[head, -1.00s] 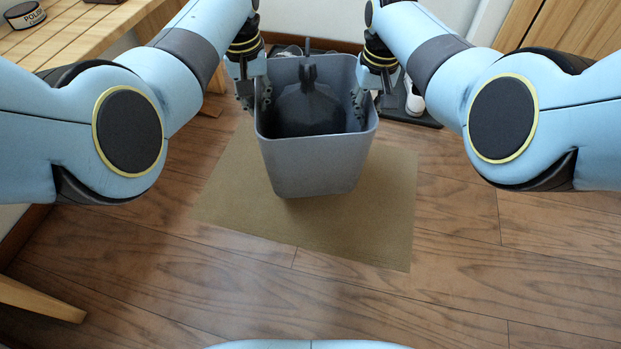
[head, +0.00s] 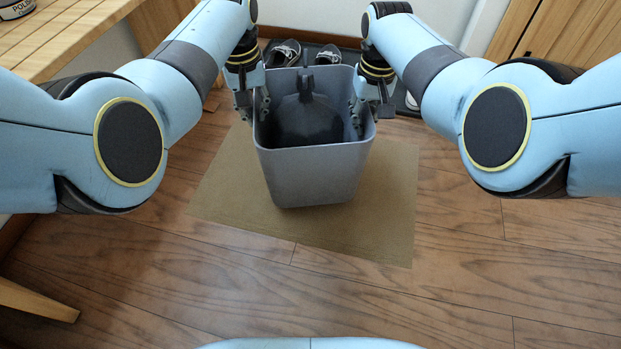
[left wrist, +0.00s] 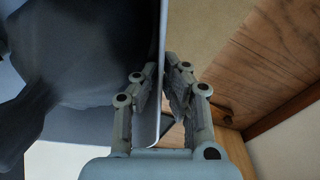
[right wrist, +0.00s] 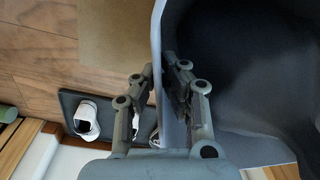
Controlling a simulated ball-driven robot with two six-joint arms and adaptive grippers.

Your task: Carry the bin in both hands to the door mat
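The grey bin (head: 312,178) is upright over the tan door mat (head: 385,215) in the head view. A dark knotted bag (head: 305,118) sits inside it. My left gripper (head: 262,105) is shut on the bin's left wall; the left wrist view shows the wall (left wrist: 162,60) between its fingers. My right gripper (head: 362,108) is shut on the right wall, which also lies between its fingers in the right wrist view (right wrist: 157,40). The bin's base lies within the mat's outline; I cannot tell whether it touches the mat.
A dark shoe tray (head: 404,106) with shoes (head: 283,53) lies behind the bin. A slatted wooden bench (head: 70,40) stands at the left, and a wooden panel (head: 545,35) at the back right. The wooden floor (head: 300,300) in front is clear.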

